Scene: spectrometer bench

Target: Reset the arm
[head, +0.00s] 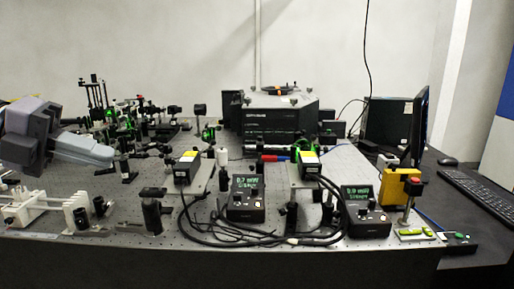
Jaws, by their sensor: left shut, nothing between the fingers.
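My left gripper (104,158) reaches in from the left side of the head view. Its grey fingers are closed together, with nothing between them. It is above the left part of the perforated optical bench (205,241), and its tip is near several small optical mounts. Part of the bench behind my arm is hidden. My right gripper does not show.
A black spectrometer (268,118) stands at the back. Two meters with green displays, one left (246,200) and one right (367,212), sit in front among looped black cables (270,240). A keyboard (482,192) and monitor (419,125) are at right.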

